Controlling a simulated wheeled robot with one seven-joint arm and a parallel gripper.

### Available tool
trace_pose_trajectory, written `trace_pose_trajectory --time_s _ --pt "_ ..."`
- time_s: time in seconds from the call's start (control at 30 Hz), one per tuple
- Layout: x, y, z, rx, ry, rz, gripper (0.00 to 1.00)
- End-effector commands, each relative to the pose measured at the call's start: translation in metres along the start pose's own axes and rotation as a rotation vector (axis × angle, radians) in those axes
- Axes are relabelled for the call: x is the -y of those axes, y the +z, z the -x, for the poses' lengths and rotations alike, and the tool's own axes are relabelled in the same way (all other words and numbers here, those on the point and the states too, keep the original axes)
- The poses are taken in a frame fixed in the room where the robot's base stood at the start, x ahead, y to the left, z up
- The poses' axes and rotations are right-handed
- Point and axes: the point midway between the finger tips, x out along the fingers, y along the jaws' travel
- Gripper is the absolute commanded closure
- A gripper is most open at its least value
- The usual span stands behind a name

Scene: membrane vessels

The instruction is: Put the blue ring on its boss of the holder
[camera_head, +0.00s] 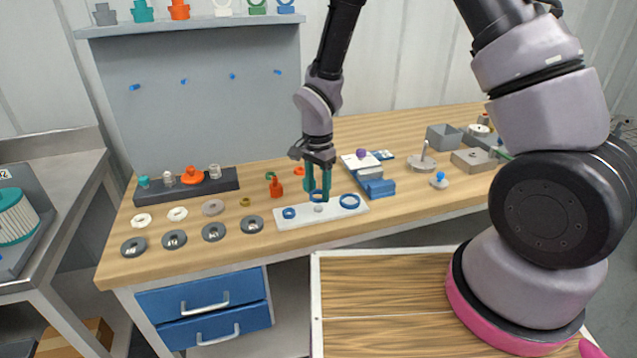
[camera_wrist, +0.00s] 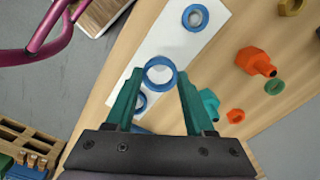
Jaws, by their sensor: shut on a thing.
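The white holder plate (camera_head: 290,224) lies on the bench near its front edge; it also shows in the wrist view (camera_wrist: 207,45). My gripper (camera_head: 317,196) is above its middle, shut on a blue ring (camera_wrist: 160,74) held between the green fingertips. In the head view the held ring (camera_head: 316,193) appears above a small grey boss (camera_head: 318,208), apart from the plate. In the wrist view, the left finger partly hides one ring (camera_wrist: 140,102).
A blue block fixture (camera_head: 380,188) stands close to the right of the holder. An orange fitting (camera_head: 276,187) stands behind its left end. Grey discs (camera_head: 252,224) lie to the left. A dark rack (camera_head: 215,184) is farther back. Bench space between fixture and grey tray is partly clear.

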Motion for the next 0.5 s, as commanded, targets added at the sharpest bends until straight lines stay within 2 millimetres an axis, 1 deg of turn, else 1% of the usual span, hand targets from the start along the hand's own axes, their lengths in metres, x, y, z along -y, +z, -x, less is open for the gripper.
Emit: trace_pose_trajectory --time_s 0.2,0.5 --pt "0.000 0.000 -0.016 0.001 0.002 -0.001 0.97" --pt "0.000 -0.001 -0.032 0.000 0.001 -0.001 0.97"
